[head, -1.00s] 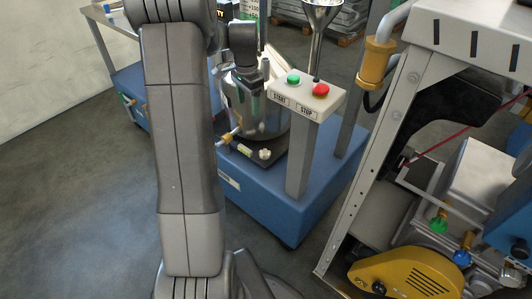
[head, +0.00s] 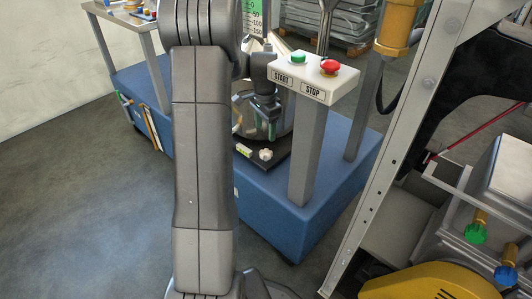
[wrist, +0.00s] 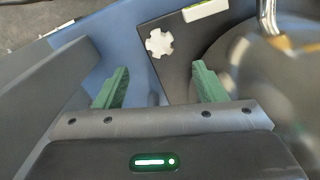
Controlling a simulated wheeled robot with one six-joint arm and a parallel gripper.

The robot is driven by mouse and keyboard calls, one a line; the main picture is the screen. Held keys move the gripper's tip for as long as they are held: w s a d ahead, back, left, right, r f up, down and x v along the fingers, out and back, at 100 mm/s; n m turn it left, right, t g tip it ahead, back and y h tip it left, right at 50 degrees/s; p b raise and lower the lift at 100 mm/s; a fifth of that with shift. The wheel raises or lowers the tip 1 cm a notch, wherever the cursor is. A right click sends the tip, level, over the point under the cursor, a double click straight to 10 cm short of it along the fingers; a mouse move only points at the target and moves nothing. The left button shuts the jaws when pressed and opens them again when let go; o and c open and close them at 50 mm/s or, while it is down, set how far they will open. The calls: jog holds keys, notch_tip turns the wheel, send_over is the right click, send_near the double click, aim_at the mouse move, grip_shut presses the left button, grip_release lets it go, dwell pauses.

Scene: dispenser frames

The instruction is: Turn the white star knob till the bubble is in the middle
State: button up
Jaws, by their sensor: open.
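The white star knob (head: 265,154) sits on the corner of a black plate (head: 273,166), beside the level vial (head: 243,150). In the wrist view the knob (wrist: 159,43) lies beyond my fingertips, roughly centred between them. The vial (wrist: 206,9) shows at the top edge, partly cut off; its bubble cannot be made out. My gripper (wrist: 161,78) is open, with two green fingers apart and nothing between them. In the head view my gripper (head: 268,122) hangs above the knob and plate, apart from the knob.
A shiny metal vessel (wrist: 255,75) stands close by the right finger. A post carries a box with a green START button (head: 298,57) and a red STOP button (head: 330,67). The blue base (head: 262,215) lies below. A metal frame (head: 400,130) stands at right.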

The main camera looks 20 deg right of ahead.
aim_at(265, 152)
notch_tip(265, 152, down, 10)
jog(key=b, duration=0.3)
jog(key=shift+c, duration=0.2)
jog(key=shift+r, duration=0.1)
jog(key=c, duration=0.9)
